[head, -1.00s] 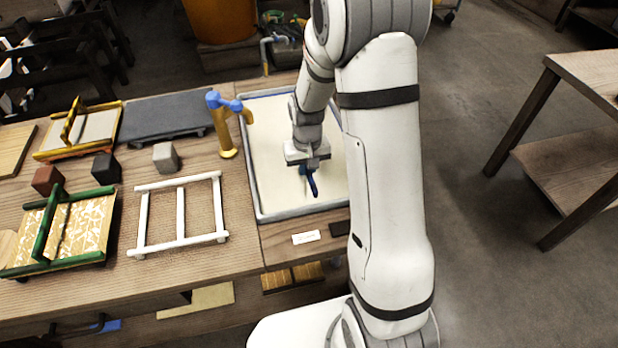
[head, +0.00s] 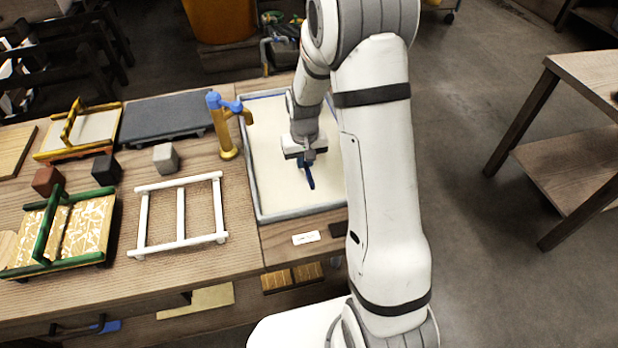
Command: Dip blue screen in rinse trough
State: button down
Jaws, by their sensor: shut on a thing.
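The rinse trough (head: 256,180) is a grey-rimmed basin with a pale, cream-coloured inside, set in the right end of the bench.
A yellow tap with a blue top (head: 225,120) stands at the trough's left edge. A white frame rack (head: 181,215), a green-handled screen (head: 45,225), a yellow-handled screen (head: 72,130) and small blocks (head: 166,157) occupy the bench to the left. A white label (head: 306,238) lies in front.

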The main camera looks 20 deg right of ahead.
jog(key=shift+s, duration=0.1)
jog(key=shift+s, duration=1.45)
jog(key=shift+r, duration=0.1)
jog(key=shift+r+p, duration=3.6)
jog(key=shift+r, duration=1.8)
notch_tip(320, 180, up, 4)
jog(key=p, duration=0.3)
send_over(307, 168)
